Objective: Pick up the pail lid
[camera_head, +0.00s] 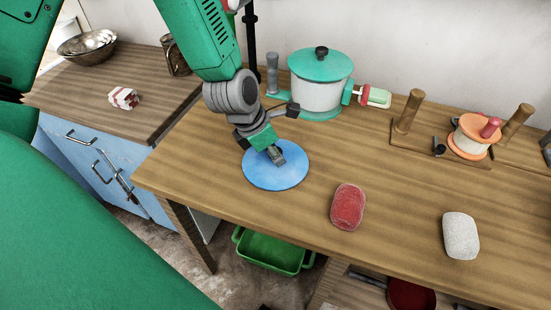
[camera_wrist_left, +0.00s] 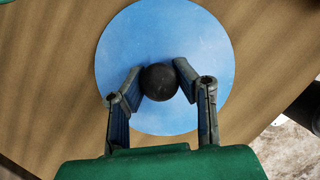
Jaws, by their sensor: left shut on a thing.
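The pail lid (camera_head: 272,178) is a flat blue disc with a dark round knob at its middle. In the head view it is on or just above the wooden table near its left end; I cannot tell whether it touches the wood. My left gripper (camera_head: 278,156) is over the lid, shut on its knob. In the left wrist view, the fingers of my left gripper (camera_wrist_left: 158,80) press on both sides of the black knob (camera_wrist_left: 160,82), with the blue lid (camera_wrist_left: 165,30) around and below it. The knob is mostly hidden in the head view. My right gripper is not in view.
A white pot with a teal lid (camera_head: 320,66) stands behind the gripper. A red block (camera_head: 348,207) and a white block (camera_head: 460,235) lie to the right. Wooden posts and an orange spool (camera_head: 470,140) are farther right. A green basin (camera_head: 268,252) sits below the table.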

